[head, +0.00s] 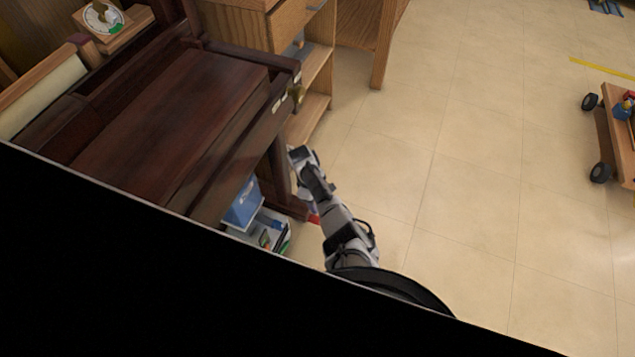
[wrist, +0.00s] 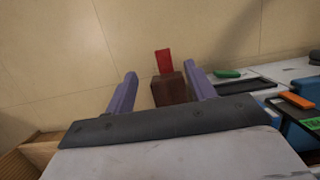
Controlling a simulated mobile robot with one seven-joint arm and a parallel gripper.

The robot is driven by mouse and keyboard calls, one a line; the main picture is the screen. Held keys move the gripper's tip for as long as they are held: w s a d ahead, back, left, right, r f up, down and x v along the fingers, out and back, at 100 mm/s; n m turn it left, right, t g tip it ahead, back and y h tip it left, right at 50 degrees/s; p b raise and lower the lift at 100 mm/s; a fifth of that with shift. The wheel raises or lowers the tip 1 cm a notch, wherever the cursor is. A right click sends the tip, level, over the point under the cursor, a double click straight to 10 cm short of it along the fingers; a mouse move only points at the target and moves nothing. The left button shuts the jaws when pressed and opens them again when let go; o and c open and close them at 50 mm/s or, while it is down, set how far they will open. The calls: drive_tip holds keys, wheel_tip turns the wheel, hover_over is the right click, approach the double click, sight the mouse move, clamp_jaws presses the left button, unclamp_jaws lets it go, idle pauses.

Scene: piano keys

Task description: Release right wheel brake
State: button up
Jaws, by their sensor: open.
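A small red tab (wrist: 163,61) sticks out from the end of a dark brown wooden block (wrist: 170,90) low over the floor in the wrist view. In the head view a bit of red (head: 314,219) shows at the foot of the dark piano's right leg (head: 278,172). My gripper (wrist: 161,72) is open, with one purple finger on each side of the brown block and red tab. Nothing is held, and I cannot tell whether the fingers touch the block. In the head view my gripper is not clear behind my arm.
The piano (head: 170,115) stands at left. A blue box (head: 242,204) and a tray of small items (head: 268,236) lie below it. A wooden shelf (head: 315,70) stands behind. Open tiled floor (head: 450,150) lies to the right, with a wheeled wooden cart (head: 612,135) at the far right.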

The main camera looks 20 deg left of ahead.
drive_tip(key=d+p+v, duration=0.1)
drive_tip(key=v, duration=0.5)
drive_tip(key=shift+d+r+p, duration=0.25)
drive_tip(key=shift+r+p, duration=0.05)
drive_tip(key=shift+r, duration=0.05)
